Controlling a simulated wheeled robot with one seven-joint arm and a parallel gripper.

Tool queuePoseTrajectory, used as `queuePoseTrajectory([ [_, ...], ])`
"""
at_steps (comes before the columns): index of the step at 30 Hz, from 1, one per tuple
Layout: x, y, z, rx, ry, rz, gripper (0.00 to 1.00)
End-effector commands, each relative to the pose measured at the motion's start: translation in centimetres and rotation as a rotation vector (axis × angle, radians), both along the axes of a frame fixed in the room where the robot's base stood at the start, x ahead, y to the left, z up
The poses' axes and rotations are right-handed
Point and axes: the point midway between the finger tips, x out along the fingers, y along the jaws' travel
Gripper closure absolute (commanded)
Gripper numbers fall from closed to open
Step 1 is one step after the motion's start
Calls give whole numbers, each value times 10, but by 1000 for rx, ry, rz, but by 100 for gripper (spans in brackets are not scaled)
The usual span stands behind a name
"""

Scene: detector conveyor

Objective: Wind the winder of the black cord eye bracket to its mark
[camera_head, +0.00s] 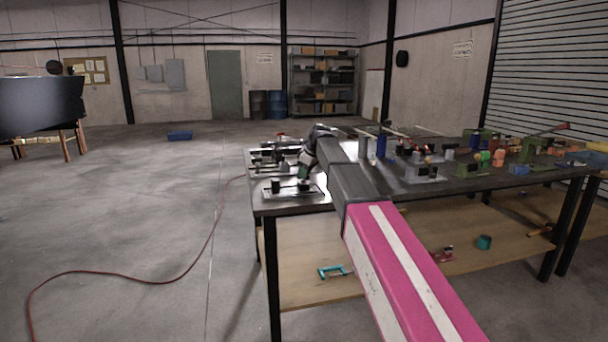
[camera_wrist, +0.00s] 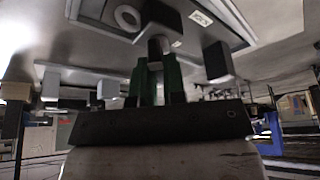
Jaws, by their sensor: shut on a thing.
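My gripper (camera_wrist: 157,82) has green fingers, shut on a small dark winder (camera_wrist: 156,47) under a black block in the wrist view. The block belongs to a fixture on a pale plate with a dark border (camera_wrist: 100,25), which I take to be the black cord eye bracket. A grey ring (camera_wrist: 128,17) and a white label (camera_wrist: 201,18) show on the plate. I cannot make out the mark. In the head view, my gripper (camera_head: 303,172) is at a plate (camera_head: 283,195) with black blocks at the near left of the table; my arm partly hides the area.
Other fixtures (camera_head: 270,160) stand farther back on the dark table (camera_head: 320,208). Several coloured parts and fixtures (camera_head: 490,155) crowd its right side. A dark upright post (camera_wrist: 217,62) stands close to the right of my fingers. A teal clamp-like thing (camera_head: 335,271) lies on the lower shelf.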

Motion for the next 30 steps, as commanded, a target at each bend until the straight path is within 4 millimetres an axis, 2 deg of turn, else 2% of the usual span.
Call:
queuePoseTrajectory([
  [14, -1, 0, -1, -1, 2, 16, 100],
  [15, -1, 0, -1, -1, 2, 15, 82],
  [17, 0, 0, -1, -1, 2, 15, 63],
  [26, 0, 0, 1, -1, 1, 14, 63],
  [30, -2, -4, 10, 0, 0, 14, 63],
])
